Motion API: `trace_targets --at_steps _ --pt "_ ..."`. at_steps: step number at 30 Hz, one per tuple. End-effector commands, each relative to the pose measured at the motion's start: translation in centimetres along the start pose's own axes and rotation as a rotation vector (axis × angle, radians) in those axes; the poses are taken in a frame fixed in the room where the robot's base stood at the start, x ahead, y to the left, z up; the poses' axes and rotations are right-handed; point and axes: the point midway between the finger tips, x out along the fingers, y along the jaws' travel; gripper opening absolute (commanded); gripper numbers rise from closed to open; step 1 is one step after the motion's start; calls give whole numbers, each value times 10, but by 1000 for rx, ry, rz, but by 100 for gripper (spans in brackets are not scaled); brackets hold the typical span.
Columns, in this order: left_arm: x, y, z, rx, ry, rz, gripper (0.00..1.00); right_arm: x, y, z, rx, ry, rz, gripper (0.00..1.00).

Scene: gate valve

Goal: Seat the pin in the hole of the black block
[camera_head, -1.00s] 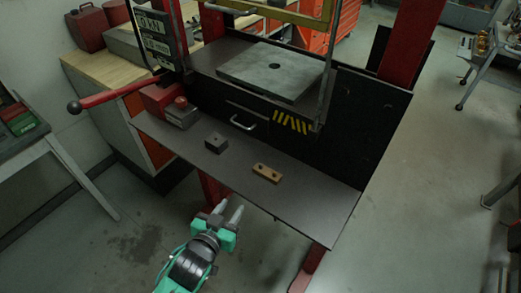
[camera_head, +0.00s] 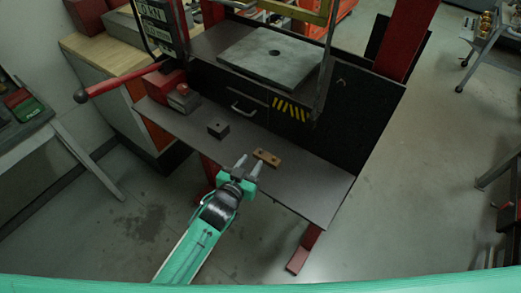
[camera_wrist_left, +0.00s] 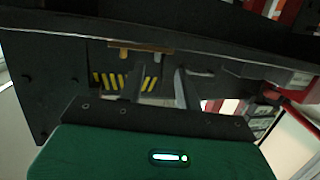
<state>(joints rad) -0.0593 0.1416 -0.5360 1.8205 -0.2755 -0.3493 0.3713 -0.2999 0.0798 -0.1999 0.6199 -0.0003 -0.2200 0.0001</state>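The black block (camera_head: 217,130), with a small dark hole in its top, stands on the dark lower shelf. A brown, brass-like block (camera_head: 267,158) with two dark spots on top lies to its right; it also shows in the left wrist view (camera_wrist_left: 150,47). I cannot make out the pin separately. My left gripper (camera_head: 249,165) is at the shelf's front edge, in front of the brown block and apart from it. In the left wrist view its two fingers (camera_wrist_left: 158,78) are spread, with nothing between them. My right gripper is not in view.
The shelf (camera_head: 310,190) is bare to the right of the brown block. A red and grey vise-like piece (camera_head: 183,97) stands at its left end. A red lever (camera_head: 120,84) sticks out left. A grey plate (camera_head: 270,58) with a hole lies on the upper level.

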Motion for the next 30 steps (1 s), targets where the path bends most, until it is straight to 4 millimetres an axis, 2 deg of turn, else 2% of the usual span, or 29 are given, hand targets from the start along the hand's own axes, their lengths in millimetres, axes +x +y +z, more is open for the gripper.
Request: trace_targets --at_steps 1,6,10,20,21,26,30 --pt "5 1 -6 0 1 0 34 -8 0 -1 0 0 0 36" --pt "26 5 -10 0 1 1 34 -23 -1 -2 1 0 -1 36" --pt "40 4 -7 -1 0 0 34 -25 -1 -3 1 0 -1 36" --pt "46 4 -5 -1 1 1 34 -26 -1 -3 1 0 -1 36" --pt "46 4 -5 -1 1 1 32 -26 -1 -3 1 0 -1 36" --pt "46 4 -5 -1 1 1 1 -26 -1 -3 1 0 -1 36" --pt "46 4 -4 -1 0 1 0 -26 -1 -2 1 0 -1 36"
